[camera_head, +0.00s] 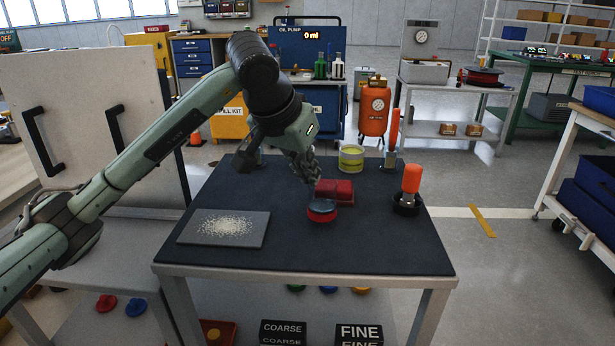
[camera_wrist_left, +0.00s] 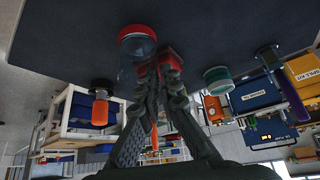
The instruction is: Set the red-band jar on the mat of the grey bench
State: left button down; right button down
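The red-band jar (camera_head: 322,211) is a short round jar with a dark top and a red band, at the middle of the dark mat (camera_head: 365,245) that covers the grey bench. In the left wrist view the jar (camera_wrist_left: 137,44) looks clear-walled, with the red band at its upper edge. My left gripper (camera_head: 312,199) points down just behind and left of the jar. In the wrist view its fingertips (camera_wrist_left: 163,72) come together beside the jar, with nothing seen between them. Whether they touch the jar is unclear. My right gripper is in neither view.
A grey plate of pale grains (camera_head: 228,229) is at the left. An orange-topped item in a black base (camera_head: 410,188) stands right, a yellow-green jar (camera_head: 351,158) at the back. The front right of the mat is clear.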

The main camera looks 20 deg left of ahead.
pick_arm(q)
jog(key=shift+f, duration=0.5)
jog(key=shift+f, duration=0.1)
